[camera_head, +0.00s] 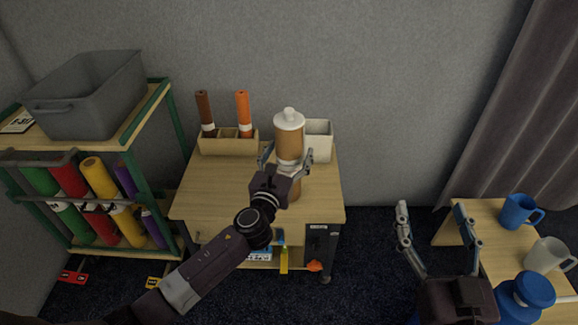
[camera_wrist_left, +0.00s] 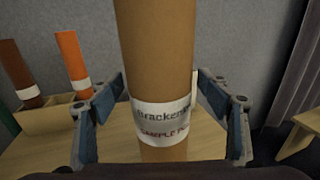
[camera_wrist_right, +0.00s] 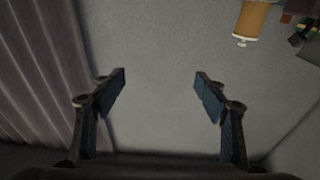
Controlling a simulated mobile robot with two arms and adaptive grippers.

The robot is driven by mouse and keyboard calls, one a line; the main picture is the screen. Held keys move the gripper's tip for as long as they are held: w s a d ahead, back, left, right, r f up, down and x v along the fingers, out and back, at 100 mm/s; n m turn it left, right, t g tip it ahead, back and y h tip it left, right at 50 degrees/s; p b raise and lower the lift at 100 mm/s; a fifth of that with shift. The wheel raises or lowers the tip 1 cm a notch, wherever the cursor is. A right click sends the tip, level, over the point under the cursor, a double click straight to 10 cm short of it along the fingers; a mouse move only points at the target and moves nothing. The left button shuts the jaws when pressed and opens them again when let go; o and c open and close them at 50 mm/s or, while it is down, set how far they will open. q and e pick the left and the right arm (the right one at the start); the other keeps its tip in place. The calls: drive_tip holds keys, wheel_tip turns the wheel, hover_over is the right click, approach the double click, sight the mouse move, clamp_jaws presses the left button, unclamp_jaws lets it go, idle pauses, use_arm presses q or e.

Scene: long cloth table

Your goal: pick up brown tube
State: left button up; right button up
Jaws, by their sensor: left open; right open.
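A tan-brown tube (camera_head: 289,146) with a white cap stands upright on the small wooden table. In the left wrist view the tube (camera_wrist_left: 155,60) shows a printed white label around it. My left gripper (camera_head: 284,163) is open, with one finger on each side of the tube; gaps show between fingers and tube. A darker brown tube (camera_head: 204,108) and an orange tube (camera_head: 243,112) stand in a wooden holder (camera_head: 225,146) on the same table. My right gripper (camera_head: 431,208) is open and empty, away to the right. The tan tube (camera_wrist_right: 252,20) also shows in the right wrist view.
A white square container (camera_head: 319,142) stands right behind the tan tube. A rack (camera_head: 130,135) at left carries a grey bin (camera_head: 88,98) and several coloured rolls. A side table (camera_head: 483,215) at right bears a blue mug (camera_head: 519,211), a pale mug (camera_head: 548,255) and a blue-lidded container (camera_head: 526,295).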

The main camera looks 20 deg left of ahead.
use_arm(q)
drive_tip(key=shift+c, duration=0.7)
drive_tip(key=c, duration=1.2)
drive_tip(key=shift+c, duration=0.2)
drive_tip(key=shift+r, duration=0.1)
